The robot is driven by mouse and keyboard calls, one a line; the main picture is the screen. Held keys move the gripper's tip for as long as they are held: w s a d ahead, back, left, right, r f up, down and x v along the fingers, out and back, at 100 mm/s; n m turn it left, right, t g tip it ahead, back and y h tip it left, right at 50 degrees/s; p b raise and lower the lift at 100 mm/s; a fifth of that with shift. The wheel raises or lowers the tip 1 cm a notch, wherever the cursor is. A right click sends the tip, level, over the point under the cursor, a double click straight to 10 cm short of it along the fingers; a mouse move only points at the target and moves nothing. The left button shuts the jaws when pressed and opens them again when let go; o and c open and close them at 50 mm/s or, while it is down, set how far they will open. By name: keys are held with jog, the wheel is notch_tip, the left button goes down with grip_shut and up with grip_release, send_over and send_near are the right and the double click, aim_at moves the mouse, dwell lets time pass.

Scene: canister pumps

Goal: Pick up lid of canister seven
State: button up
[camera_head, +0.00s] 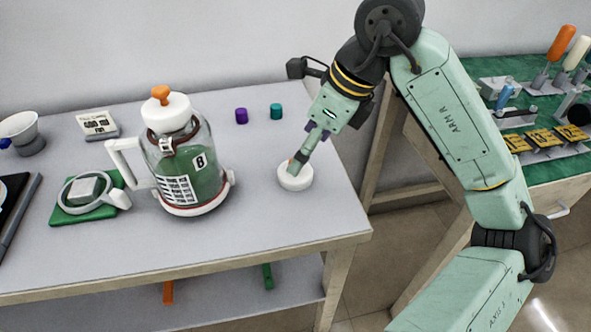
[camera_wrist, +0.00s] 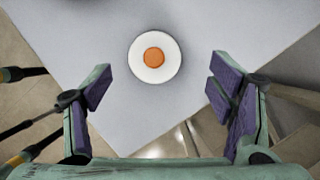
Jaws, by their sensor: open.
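A round white lid (camera_head: 295,180) with an orange knob lies on the grey table (camera_head: 270,235) near its right corner. The lid also shows in the wrist view (camera_wrist: 142,69), knob up, with its orange knob (camera_wrist: 154,57) at the centre. My gripper (camera_head: 302,158) points down over the lid. In the wrist view my gripper (camera_wrist: 161,88) is open and empty, its purple pads on either side of the lid and apart from it. A glass canister (camera_head: 188,168) marked with what looks like 8 stands to the left, wearing its own white lid (camera_head: 166,113) with an orange knob.
A purple cylinder (camera_head: 241,116) and a teal cylinder (camera_head: 277,111) stand behind the lid. A white ring-shaped part lies on a green mat (camera_head: 77,214) at the left. A white cup-like piece (camera_head: 20,131) stands at the far left. The table front right is clear.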

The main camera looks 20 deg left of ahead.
aim_at(304, 180)
jog(key=x, duration=0.3)
jog(key=p+x, duration=0.1)
jog(key=x, duration=0.1)
jog(key=shift+s+a, duration=0.25)
jog(key=shift+s, duration=0.1)
jog(key=shift+c, duration=0.2)
jog(key=c, duration=0.9)
jog(key=shift+r, duration=0.1)
